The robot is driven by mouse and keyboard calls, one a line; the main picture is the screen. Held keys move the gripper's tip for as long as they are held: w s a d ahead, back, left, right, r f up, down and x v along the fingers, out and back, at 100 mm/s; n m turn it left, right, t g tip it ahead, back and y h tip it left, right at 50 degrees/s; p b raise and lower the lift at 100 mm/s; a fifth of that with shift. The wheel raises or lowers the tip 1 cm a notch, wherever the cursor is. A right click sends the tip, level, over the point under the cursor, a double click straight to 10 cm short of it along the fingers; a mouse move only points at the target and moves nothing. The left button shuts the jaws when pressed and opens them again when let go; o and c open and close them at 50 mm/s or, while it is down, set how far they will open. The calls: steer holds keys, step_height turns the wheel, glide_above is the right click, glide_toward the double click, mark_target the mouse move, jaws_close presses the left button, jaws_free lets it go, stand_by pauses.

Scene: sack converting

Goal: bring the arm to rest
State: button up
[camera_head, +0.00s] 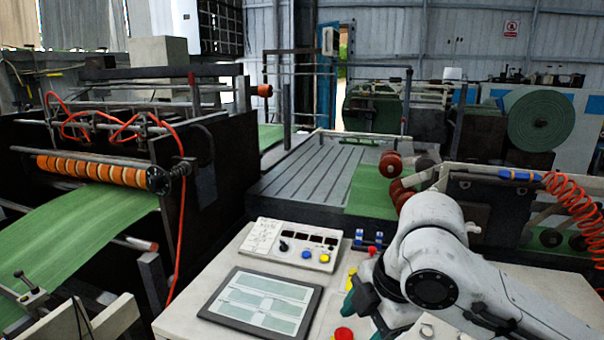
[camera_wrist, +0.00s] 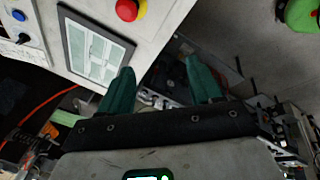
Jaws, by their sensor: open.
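My arm reaches in from the lower right of the head view, bent over the right side of the pale control desk (camera_head: 235,262). My gripper (camera_wrist: 161,66) shows in the wrist view as two dark green fingers, spread apart with nothing between them. The fingers point toward the desk's edge and the dark machinery past it. In the head view the gripper is mostly hidden behind my arm; only some dark green shows beside the desk's buttons. I cannot tell its exact height over the desk.
On the desk are a control box (camera_head: 292,245), a framed tablet (camera_head: 262,302) and a red button (camera_head: 344,334); the red button also shows in the wrist view (camera_wrist: 128,9). A machine with orange rollers (camera_head: 95,171) and green sheet stands left. Red coiled hose (camera_head: 578,205) hangs right.

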steer(key=a+m+t+y, duration=0.1)
steer(key=a+m+y, duration=0.2)
steer(key=a, duration=0.2)
steer(key=s+d+f+m+t+h, duration=0.1)
steer(key=s+d+f+m, duration=0.5)
steer(key=f, duration=0.4)
steer(key=s+d+f+m+t+h, duration=0.1)
steer(key=s+d+f+m, duration=0.2)
steer(key=s+f+m, duration=0.45)
steer(key=s+d+f+m+g+h, duration=0.2)
steer(key=s+d+f+m, duration=0.1)
steer(key=s+d+f, duration=0.2)
steer(key=s+d+f+m+g+h, duration=0.2)
steer(key=s+d+f, duration=0.3)
steer(key=s+d, duration=0.4)
steer(key=s+m, duration=0.1)
steer(key=s, duration=0.3)
steer(key=shift+f, duration=0.3)
steer(key=shift+a+m, duration=0.1)
steer(key=shift+m, duration=0.15)
steer(key=shift+c, duration=0.2)
